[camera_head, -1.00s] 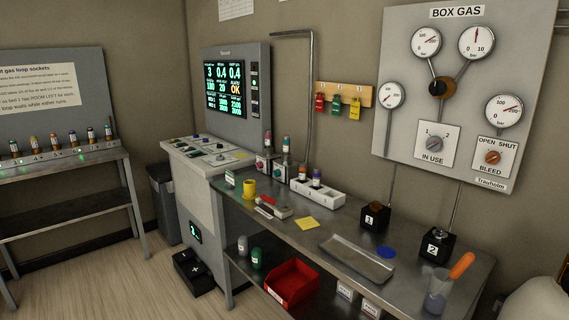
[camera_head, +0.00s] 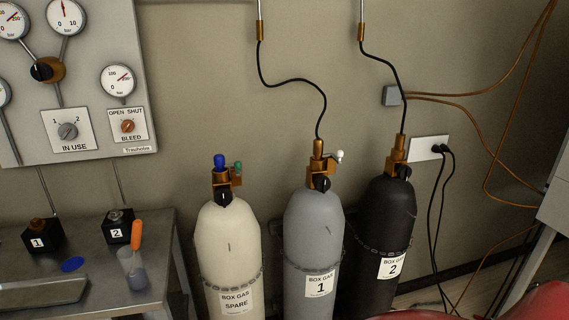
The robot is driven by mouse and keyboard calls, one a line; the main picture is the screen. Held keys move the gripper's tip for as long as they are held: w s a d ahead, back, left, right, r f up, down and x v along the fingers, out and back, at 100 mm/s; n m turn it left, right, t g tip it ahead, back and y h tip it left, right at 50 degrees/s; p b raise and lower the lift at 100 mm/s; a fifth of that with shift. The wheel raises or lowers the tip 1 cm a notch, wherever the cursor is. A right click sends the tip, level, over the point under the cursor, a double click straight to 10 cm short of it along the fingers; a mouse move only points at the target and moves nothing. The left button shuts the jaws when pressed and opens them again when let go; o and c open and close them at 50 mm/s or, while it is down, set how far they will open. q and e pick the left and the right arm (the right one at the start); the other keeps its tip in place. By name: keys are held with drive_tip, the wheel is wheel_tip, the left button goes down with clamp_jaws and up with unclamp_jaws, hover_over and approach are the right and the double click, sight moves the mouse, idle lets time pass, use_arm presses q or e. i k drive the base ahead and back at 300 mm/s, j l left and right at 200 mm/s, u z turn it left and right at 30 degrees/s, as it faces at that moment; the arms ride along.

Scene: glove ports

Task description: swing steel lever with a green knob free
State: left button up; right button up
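A small green knob (camera_head: 238,167) shows at the right side of the brass valve (camera_head: 226,181) on top of the cream cylinder labelled BOX GAS SPARE (camera_head: 228,240). The steel lever it belongs to is too small to make out clearly. A larger blue knob (camera_head: 219,160) stands upright just left of the green one. A black handwheel (camera_head: 224,197) sits on the front of the same valve. Neither of my grippers is in view.
Grey cylinder 1 (camera_head: 313,235), with a white knob (camera_head: 339,156), and black cylinder 2 (camera_head: 384,228) stand to the right, with hoses rising from them. Chains cross the cylinders. A steel bench (camera_head: 160,270) with a beaker (camera_head: 132,272) is at left, under the BOX GAS panel (camera_head: 90,130).

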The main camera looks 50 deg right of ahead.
sight(237, 165)
drive_tip(key=z, duration=1.25)
